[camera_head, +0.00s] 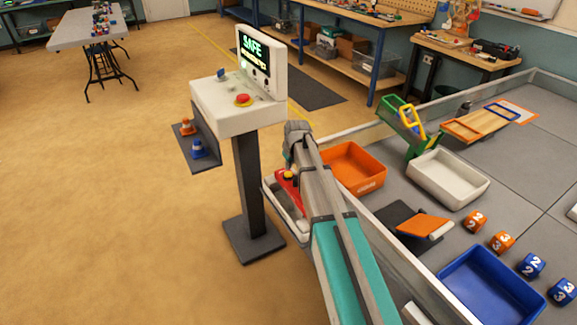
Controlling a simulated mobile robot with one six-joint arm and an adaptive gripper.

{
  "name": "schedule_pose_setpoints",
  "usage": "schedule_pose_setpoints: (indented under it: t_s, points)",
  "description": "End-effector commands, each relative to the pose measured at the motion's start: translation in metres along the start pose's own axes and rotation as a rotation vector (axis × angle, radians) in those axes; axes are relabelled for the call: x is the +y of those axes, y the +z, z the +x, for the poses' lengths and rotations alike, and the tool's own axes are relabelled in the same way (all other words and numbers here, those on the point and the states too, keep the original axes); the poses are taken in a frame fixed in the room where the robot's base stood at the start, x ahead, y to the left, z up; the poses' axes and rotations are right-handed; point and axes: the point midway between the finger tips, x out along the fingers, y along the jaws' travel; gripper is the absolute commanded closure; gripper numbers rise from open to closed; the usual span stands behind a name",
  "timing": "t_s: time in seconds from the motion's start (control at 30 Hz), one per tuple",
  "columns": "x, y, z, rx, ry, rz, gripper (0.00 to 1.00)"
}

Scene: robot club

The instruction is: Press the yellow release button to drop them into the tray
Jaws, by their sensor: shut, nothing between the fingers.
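A small yellow button (289,175) sits on a red housing (293,191), just left of my arm near the wall of the grey-floored area. My forearm covers part of the housing. A pale tray (278,202) lies directly below the housing, also partly covered by my arm. What the tray holds cannot be made out. My arm reaches up from the bottom, and its wrist is just above and beyond the button. The gripper fingers are hidden behind my arm, so contact with the button cannot be told.
A control stand (240,105) with a red button and a screen reading SAFE stands to the left. An orange bin (352,170), a white bin (447,179) and a blue bin (490,287) stand right of my arm, near several numbered cubes.

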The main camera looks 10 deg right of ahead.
Motion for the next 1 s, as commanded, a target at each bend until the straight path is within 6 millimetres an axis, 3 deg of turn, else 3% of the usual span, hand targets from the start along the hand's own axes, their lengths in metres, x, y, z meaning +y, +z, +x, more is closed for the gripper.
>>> schedule_pose_setpoints:
  t_s: [0.1, 1.0]
  points:
    - [0.000, -0.001, -0.015, 0.001, 0.000, 0.000, 1.00]
    - [0.000, -0.002, -0.092, 0.002, 0.000, 0.000, 1.00]
